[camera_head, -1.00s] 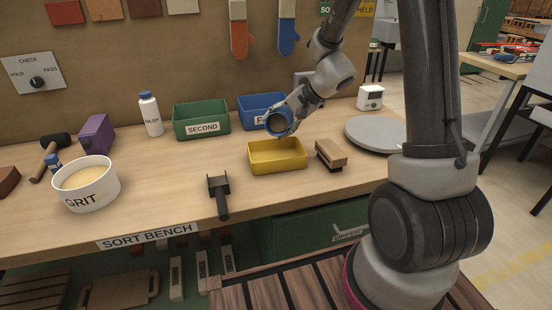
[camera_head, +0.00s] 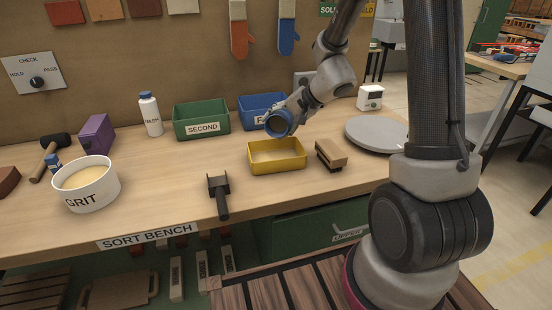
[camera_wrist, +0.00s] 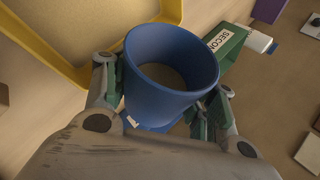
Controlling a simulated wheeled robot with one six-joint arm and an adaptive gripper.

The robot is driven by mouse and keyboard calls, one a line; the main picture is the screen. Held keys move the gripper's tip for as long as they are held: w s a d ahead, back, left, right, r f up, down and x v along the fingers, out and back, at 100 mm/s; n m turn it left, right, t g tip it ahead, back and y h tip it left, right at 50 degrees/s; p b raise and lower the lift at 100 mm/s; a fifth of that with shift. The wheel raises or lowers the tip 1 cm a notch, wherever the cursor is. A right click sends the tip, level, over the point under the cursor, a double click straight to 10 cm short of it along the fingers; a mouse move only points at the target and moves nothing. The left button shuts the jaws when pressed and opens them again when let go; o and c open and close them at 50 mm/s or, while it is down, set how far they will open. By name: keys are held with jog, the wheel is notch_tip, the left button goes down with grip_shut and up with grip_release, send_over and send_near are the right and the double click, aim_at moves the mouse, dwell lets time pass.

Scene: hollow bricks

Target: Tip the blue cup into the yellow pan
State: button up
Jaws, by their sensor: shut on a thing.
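The blue cup (camera_head: 279,123) is held tipped on its side above the far edge of the yellow pan, its mouth facing the camera. In the wrist view the cup (camera_wrist: 165,99) sits between the two fingers of my gripper (camera_wrist: 167,92), which is shut on it. Its inside looks grey-brown, and I cannot tell how much is left in it. The yellow pan (camera_head: 278,167) stands on the bench below the cup, with a pale, sandy layer on its floor. Its rim also shows at the upper left in the wrist view (camera_wrist: 45,52).
A green SECOND bin (camera_head: 202,126) and a blue bin (camera_head: 250,103) stand behind. A brush-like block (camera_head: 331,154) and a grey round plate (camera_head: 375,133) lie right. A black scoop (camera_head: 219,193) and white GRIT tub (camera_head: 87,194) are left. Bare bench (camera_head: 155,182) lies between them.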

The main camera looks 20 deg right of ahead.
jog(key=shift+s+r+n+t+h, duration=0.15)
jog(key=shift+r+n+t+h, duration=0.2)
jog(key=shift+t, duration=0.35)
jog(key=shift+a, duration=0.1)
jog(key=shift+s+r+n+t, duration=0.25)
jog(key=shift+r+n+t, duration=0.1)
jog(key=shift+t, duration=0.35)
jog(key=shift+a+h, duration=0.1)
jog(key=shift+h, duration=0.15)
jog(key=shift+s+a+r+n+t, duration=0.1)
jog(key=shift+s+r+n+t, duration=0.25)
jog(key=shift+t, duration=0.35)
jog(key=shift+w, duration=0.1)
jog(key=shift+s+a+r+n+t, duration=0.25)
jog(key=shift+n+t, duration=0.2)
jog(key=shift+t, duration=0.25)
jog(key=shift+d, duration=0.1)
dwell(1.5)
